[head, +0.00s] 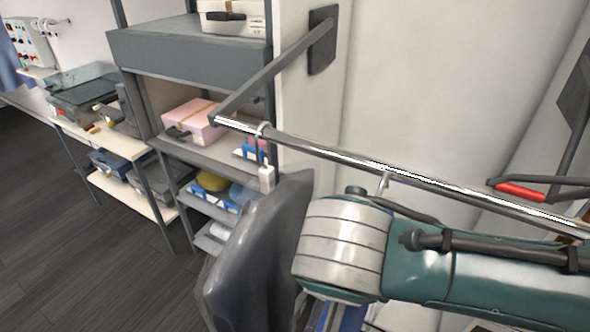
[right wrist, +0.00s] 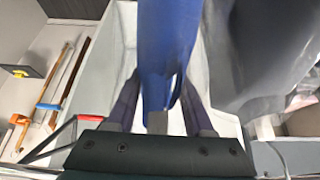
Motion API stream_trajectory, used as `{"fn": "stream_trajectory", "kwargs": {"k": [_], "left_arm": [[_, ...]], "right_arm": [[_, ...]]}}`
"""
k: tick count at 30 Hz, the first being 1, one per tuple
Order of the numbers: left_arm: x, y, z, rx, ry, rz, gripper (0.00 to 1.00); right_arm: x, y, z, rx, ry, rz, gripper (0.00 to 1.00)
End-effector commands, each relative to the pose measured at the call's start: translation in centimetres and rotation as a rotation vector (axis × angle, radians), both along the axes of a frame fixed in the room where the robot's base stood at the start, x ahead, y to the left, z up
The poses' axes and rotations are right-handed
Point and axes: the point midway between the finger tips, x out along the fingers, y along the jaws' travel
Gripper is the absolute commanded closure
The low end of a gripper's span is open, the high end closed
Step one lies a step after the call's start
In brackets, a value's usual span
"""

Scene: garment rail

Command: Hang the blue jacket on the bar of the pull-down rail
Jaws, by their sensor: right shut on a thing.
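The chrome bar (head: 330,152) of the pull-down rail crosses the head view from upper left to lower right. The blue jacket (head: 351,319) is mostly hidden behind my right arm; only a strip shows below the wrist. It hangs large in the right wrist view (right wrist: 168,45). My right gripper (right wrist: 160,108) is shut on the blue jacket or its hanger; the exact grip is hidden. A pale hook (head: 384,182) rises above my wrist to the bar; I cannot tell whether it is over the bar. My left gripper is out of view.
A dark grey garment (head: 255,255) hangs on the bar just left of my right wrist. A red handle (head: 520,191) sits on the rail's right arm. Shelves with boxes, including a pink box (head: 194,122), stand at left. Bare bar shows right of the pale hook.

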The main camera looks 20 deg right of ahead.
Motion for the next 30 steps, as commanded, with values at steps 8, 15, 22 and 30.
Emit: {"fn": "stream_trajectory", "kwargs": {"k": [8,15,22,30], "left_arm": [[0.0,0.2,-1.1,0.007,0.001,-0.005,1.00],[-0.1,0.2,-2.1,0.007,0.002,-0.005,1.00],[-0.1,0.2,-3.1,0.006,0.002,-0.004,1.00],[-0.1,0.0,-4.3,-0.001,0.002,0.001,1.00]], "right_arm": [[1.7,-1.8,0.0,-0.001,-0.006,-0.001,1.00],[3.0,-3.3,-0.1,-0.001,-0.007,-0.002,1.00],[4.2,-4.7,0.0,-0.001,-0.008,-0.001,1.00],[5.1,-5.9,-0.5,0.000,-0.004,0.001,1.00]]}}
